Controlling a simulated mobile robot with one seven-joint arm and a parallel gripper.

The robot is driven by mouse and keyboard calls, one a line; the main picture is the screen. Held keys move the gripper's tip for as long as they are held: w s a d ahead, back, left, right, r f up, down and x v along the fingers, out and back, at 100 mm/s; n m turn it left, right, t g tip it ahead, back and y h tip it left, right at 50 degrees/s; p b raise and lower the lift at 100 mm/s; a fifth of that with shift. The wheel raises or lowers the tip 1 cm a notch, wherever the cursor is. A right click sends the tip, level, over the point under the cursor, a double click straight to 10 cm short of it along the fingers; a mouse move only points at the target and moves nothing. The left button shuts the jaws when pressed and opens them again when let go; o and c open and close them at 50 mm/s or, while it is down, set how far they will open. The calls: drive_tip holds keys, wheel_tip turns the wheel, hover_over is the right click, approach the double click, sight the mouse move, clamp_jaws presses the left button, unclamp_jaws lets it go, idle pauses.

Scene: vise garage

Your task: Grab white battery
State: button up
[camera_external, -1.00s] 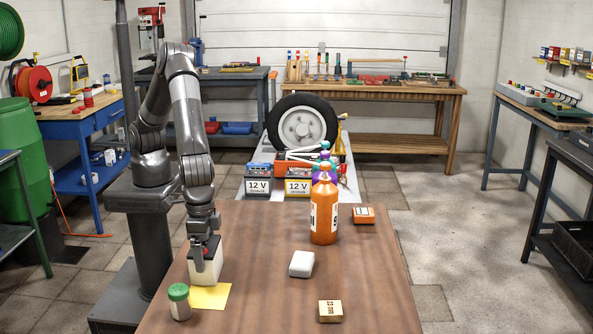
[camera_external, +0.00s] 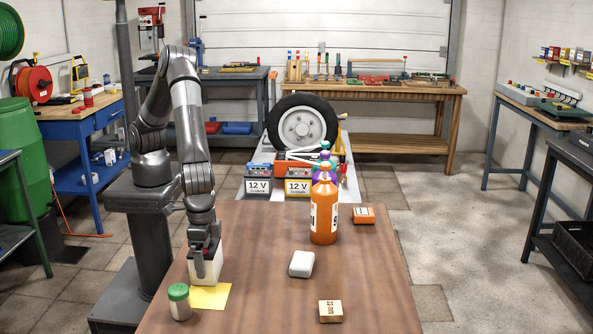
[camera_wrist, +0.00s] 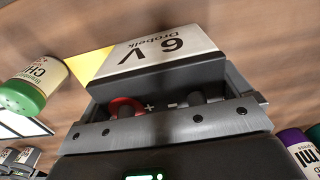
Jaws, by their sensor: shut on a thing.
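The white battery (camera_external: 207,266) stands on the wooden table at the left, by a yellow sheet. In the wrist view, its white label with "6 V" (camera_wrist: 160,50) faces up in the picture, with a dark top and red and dark terminals. My gripper (camera_external: 206,252) is above the battery with its jaws shut around its upper part. In the wrist view, my gripper (camera_wrist: 168,118) spans the battery's dark top. I cannot tell whether the battery's base touches the table.
A green-lidded jar (camera_external: 179,302) stands close in front and left. The yellow sheet (camera_external: 211,296) lies by the battery. A white block (camera_external: 301,264), a tan block (camera_external: 330,311), orange bottle (camera_external: 324,215) and orange box (camera_external: 363,215) stand to the right.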

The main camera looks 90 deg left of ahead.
drive_tip(key=shift+r, duration=0.15)
drive_tip(key=shift+c, duration=1)
